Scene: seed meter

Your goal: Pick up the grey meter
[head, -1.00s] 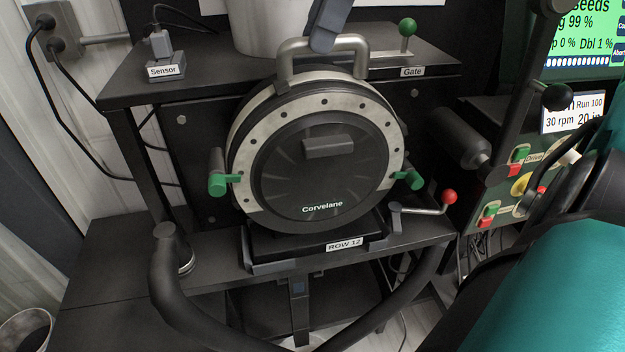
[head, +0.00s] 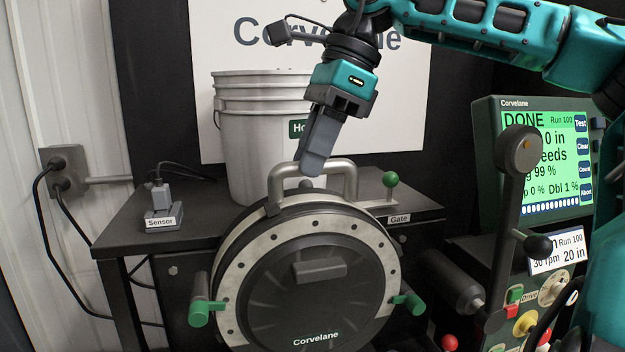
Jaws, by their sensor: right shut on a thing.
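The grey meter (head: 299,279) is a round drum with a pale bolted ring, a dark face marked Corvelane and a green peg on each side. Its lower edge and its seat are below the picture. Its thick metal handle (head: 345,178) arches over the top. My right gripper (head: 312,172) comes down from above, tilted, with its grey fingers shut on the handle's top bar. The fingers hide part of the bar. My left gripper is not in view.
A grey bucket (head: 250,130) stands on the shelf behind the meter. A sensor block (head: 163,220) is at the left and a green-knobbed gate lever (head: 390,180) is close at the right. A control panel with a lever (head: 512,190) and screen (head: 545,150) stands further right.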

